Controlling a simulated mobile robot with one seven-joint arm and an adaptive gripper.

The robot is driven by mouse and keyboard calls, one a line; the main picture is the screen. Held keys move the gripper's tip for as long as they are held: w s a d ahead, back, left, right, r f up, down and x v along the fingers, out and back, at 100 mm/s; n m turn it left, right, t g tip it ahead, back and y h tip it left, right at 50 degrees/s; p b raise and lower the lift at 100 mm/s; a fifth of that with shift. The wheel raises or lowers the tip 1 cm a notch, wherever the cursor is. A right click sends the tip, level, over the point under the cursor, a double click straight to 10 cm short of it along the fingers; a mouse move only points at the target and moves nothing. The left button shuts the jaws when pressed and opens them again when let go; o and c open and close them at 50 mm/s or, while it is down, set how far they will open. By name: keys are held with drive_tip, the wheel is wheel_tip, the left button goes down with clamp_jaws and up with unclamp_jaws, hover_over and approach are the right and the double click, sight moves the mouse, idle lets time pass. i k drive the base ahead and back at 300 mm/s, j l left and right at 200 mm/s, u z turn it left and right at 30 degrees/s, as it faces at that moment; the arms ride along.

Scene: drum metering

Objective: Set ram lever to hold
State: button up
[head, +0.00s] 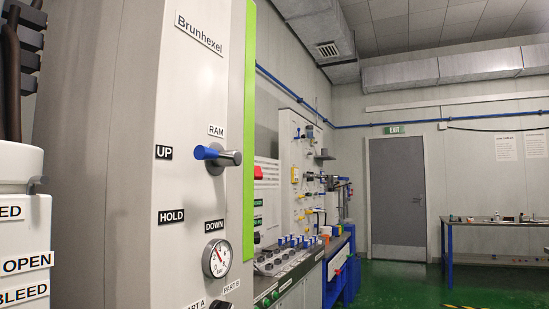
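The ram lever (207,153) is on the tall light-grey panel in the head view, under the RAM label (216,131). It has a blue handle and a grey metal hub (228,159). The blue end points left, toward the UP label (164,152). The HOLD label (171,216) is below UP, and the DOWN label (214,226) is below the hub. My gripper is not in view, and nothing touches the lever.
A round gauge (217,258) is below DOWN. A white unit (24,230) with OPEN and BLEED labels stands close at left. A control bench (290,262) extends beyond the panel. Green floor is open toward the grey door (397,198); a table (495,222) stands far right.

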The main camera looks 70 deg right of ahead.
sight(229, 158)
drive_tip(key=z, duration=1.75)
drive_tip(key=l+z, duration=0.25)
